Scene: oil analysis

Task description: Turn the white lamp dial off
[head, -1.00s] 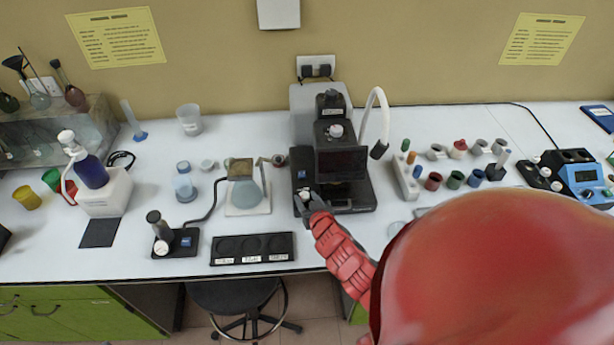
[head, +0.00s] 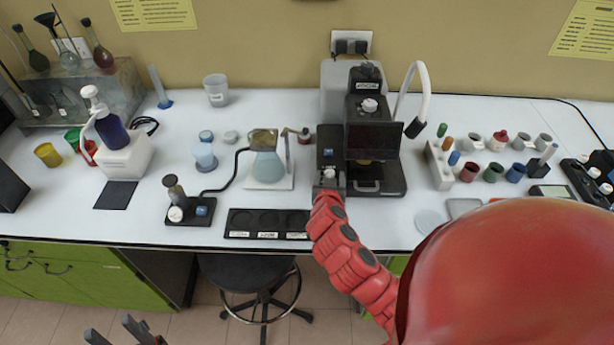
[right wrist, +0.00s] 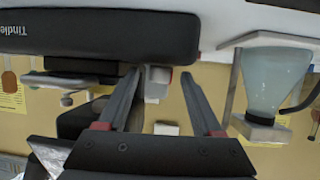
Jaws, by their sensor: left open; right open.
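The white dial (head: 329,173) sits low on the front left of the black microscope-like device (head: 375,140), which carries a white curved lamp (head: 420,85). My right gripper (head: 329,184) is at this dial. In the right wrist view, a small white dial (right wrist: 157,84) shows between the open fingers of my right gripper (right wrist: 160,76). I cannot tell whether the fingers touch it. My left gripper (head: 116,332) is open and empty at the bottom left, below the bench front, and partly cut off by the frame.
A flask (head: 266,162) on a stand is left of the device. A black tray (head: 267,224) lies at the bench front, with a small black box (head: 190,210) to its left. A rack (head: 439,163) and several coloured cups stand at right. A stool (head: 258,273) is below.

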